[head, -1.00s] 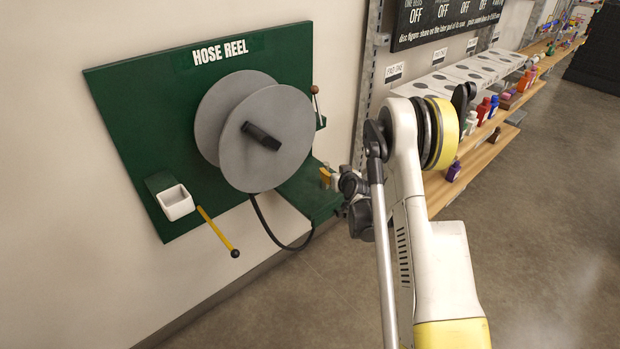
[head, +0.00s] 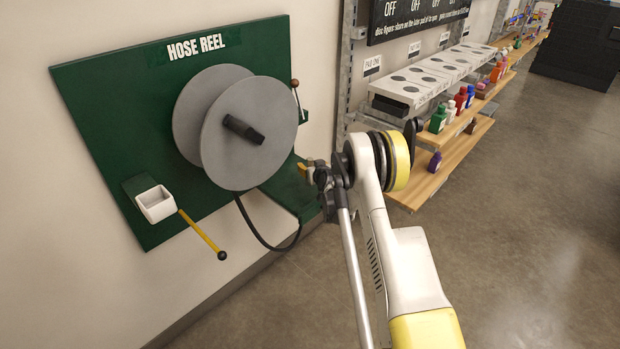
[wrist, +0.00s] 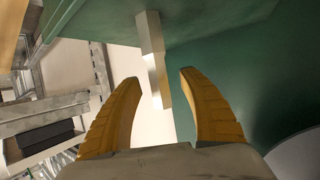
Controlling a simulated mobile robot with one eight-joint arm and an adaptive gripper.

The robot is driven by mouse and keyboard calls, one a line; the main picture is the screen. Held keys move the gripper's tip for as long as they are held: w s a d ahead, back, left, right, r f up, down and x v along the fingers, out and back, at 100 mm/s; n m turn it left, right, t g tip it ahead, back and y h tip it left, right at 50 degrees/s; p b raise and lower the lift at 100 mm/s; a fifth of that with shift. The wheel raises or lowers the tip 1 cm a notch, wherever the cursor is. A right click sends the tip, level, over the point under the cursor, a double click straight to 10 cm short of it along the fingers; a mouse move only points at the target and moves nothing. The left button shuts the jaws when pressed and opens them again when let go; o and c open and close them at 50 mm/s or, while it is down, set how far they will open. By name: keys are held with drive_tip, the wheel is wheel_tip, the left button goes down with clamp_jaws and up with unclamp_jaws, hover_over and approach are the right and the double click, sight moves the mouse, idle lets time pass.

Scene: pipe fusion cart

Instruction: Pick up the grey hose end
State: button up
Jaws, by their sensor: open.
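In the wrist view a grey squared piece, which looks like the grey hose end (wrist: 152,58), stands out from a green surface. Its near end lies between the two yellow fingertips of my gripper (wrist: 160,80), with a gap showing on each side. My gripper is open and holds nothing. In the head view my gripper (head: 306,170) is over the green shelf (head: 290,197) at the right of the hose reel (head: 250,140). My wrist hides much of that spot. A black hose (head: 262,238) hangs from the reel and curves up toward the shelf.
The green board (head: 110,100) carries a white cup (head: 156,203), a yellow lever (head: 203,235) and a brown-knobbed lever (head: 296,88). Wooden shelves (head: 440,178) with bottles and boxes stand to the right. The floor at right is open.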

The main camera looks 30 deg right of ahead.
drive_tip(key=shift+w, duration=0.1)
clamp_jaws()
idle(0.3)
